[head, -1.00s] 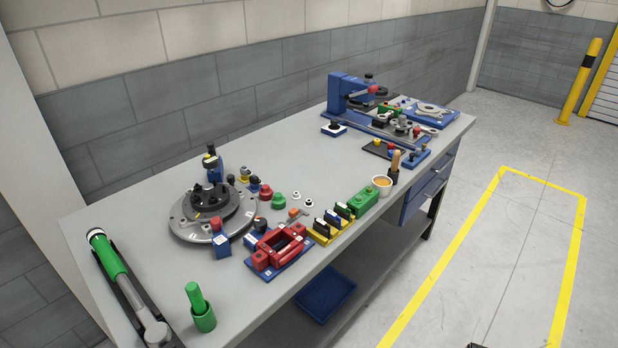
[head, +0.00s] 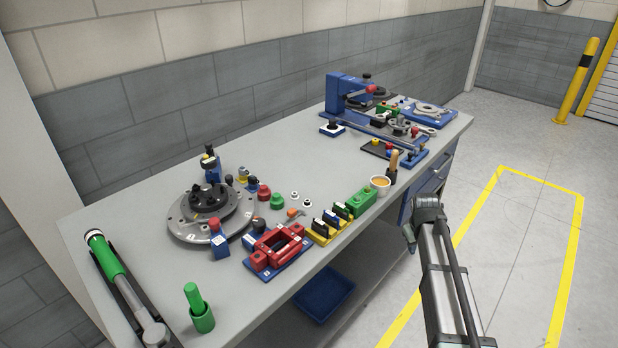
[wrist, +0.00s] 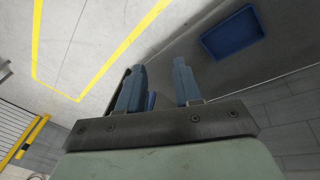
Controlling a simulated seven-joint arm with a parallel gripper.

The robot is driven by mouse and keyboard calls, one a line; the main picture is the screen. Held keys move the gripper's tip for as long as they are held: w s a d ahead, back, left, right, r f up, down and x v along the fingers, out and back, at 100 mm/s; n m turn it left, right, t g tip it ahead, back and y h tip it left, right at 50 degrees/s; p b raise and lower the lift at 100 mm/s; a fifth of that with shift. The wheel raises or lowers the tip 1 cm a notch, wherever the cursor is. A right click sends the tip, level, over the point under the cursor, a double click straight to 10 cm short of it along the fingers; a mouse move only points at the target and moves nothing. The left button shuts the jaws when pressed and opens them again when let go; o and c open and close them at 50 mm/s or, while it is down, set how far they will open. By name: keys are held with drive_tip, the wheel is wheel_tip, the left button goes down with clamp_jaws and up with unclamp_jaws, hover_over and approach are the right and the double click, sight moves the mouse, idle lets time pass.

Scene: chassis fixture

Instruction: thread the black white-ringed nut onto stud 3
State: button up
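Two small ring-shaped nuts lie on the bench in the head view, right of the green knob: a paler one (head: 294,195) and a darker one with white (head: 307,202). The darker one looks like the black white-ringed nut, but it is tiny here. A round grey fixture (head: 180,225) with a black hub (head: 208,198) stands at the bench's left. I cannot make out stud 3 or any stud numbers. My gripper (head: 409,238) is off the bench's front edge, far from the nuts. In the wrist view my gripper (wrist: 160,68) has its fingers apart, with nothing between them.
A red vise-like block (head: 276,246), a yellow rack (head: 325,232), a green block (head: 362,202) and a cup (head: 380,184) line the front edge. A blue press (head: 345,95) stands at the back right. A blue bin (wrist: 232,33) is below.

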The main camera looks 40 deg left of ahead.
drive_tip(key=a+r+n+t+y, duration=0.2)
drive_tip(key=a+r, duration=1.2)
drive_tip(key=r, duration=0.4)
drive_tip(key=r+m+g+h, duration=0.1)
drive_tip(key=g+h, duration=0.1)
drive_tip(key=g, duration=0.3)
hover_over(308, 201)
drive_tip(key=shift+w+a+r, duration=0.1)
drive_tip(key=shift+w+r, duration=0.1)
drive_tip(key=shift+w, duration=0.15)
drive_tip(key=shift+s+a+f, duration=0.1)
drive_tip(key=shift+s, duration=0.25)
drive_tip(key=shift+f, duration=3.6)
drive_tip(key=shift+f, duration=0.2)
drive_tip(key=shift+c, duration=0.3)
drive_tip(key=shift+f, duration=0.1)
clamp_jaws()
